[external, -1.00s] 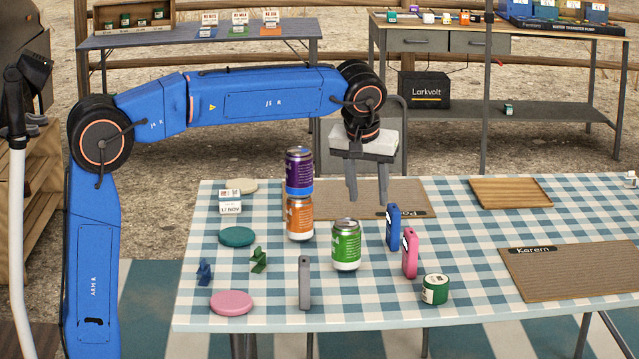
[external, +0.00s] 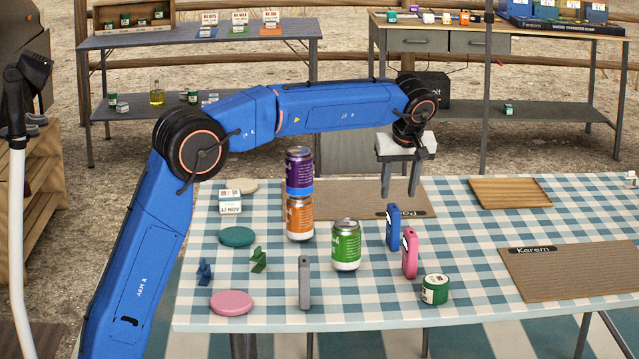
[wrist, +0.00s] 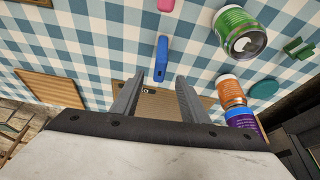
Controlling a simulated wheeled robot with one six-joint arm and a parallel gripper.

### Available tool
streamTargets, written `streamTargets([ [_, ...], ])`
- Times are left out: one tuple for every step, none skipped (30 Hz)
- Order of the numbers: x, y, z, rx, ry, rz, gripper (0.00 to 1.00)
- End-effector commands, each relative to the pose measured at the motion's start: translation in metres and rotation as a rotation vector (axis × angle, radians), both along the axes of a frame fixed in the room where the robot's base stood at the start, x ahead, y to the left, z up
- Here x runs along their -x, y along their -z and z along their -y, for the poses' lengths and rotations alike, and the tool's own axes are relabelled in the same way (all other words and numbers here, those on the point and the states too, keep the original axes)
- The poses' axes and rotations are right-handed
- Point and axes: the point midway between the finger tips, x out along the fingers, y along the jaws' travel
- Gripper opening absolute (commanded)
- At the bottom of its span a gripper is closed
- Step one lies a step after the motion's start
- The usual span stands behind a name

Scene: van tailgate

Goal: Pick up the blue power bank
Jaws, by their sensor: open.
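The blue power bank (external: 393,227) stands upright on the checked tablecloth, just behind and left of the pink power bank (external: 410,253). A grey power bank-like block (external: 305,283) stands nearer the front edge. My gripper (external: 400,194) is open and empty, pointing down above and behind the blue power bank, over the rear mat. In the wrist view, my gripper (wrist: 162,98) has its fingers apart, with the blue power bank (wrist: 161,58) beyond the tips and not between them. The pink power bank (wrist: 166,6) shows at the top edge.
A purple can (external: 299,170) is stacked on an orange can (external: 299,218), left of my gripper. A green can (external: 346,245) stands left of the blue power bank. A green tin (external: 435,289) is in front.

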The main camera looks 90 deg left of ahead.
Motion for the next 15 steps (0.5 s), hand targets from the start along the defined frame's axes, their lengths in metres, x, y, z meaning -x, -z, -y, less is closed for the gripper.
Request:
streamTargets([
  [0.001,0.009,-0.004,0.001,-0.001,-0.003,0.41],
  [0.001,0.014,-0.006,0.001,-0.001,-0.002,0.41],
  [0.001,0.021,-0.008,0.001,0.0,-0.002,0.41],
  [0.002,0.026,-0.01,0.001,0.0,-0.003,0.41],
  [0.002,0.03,-0.012,0.001,0.0,-0.002,0.41],
  [0.002,0.037,-0.015,0.001,0.0,-0.002,0.41],
  [0.002,0.042,-0.017,0.001,0.0,-0.003,0.41],
  [0.002,0.046,-0.019,0.001,0.0,-0.002,0.41],
  [0.002,0.052,-0.021,0.001,-0.001,-0.002,0.41],
  [0.003,0.056,-0.023,0.001,-0.001,-0.002,0.41],
  [0.003,0.059,-0.024,0.001,-0.001,-0.002,0.41],
  [0.003,0.063,-0.026,0.001,-0.001,-0.002,0.41],
  [0.003,0.066,-0.027,0.001,0.0,-0.001,0.41],
  [0.003,0.067,-0.028,0.0,0.0,-0.001,0.41],
  [0.003,0.069,-0.028,0.0,0.0,-0.001,0.41],
])
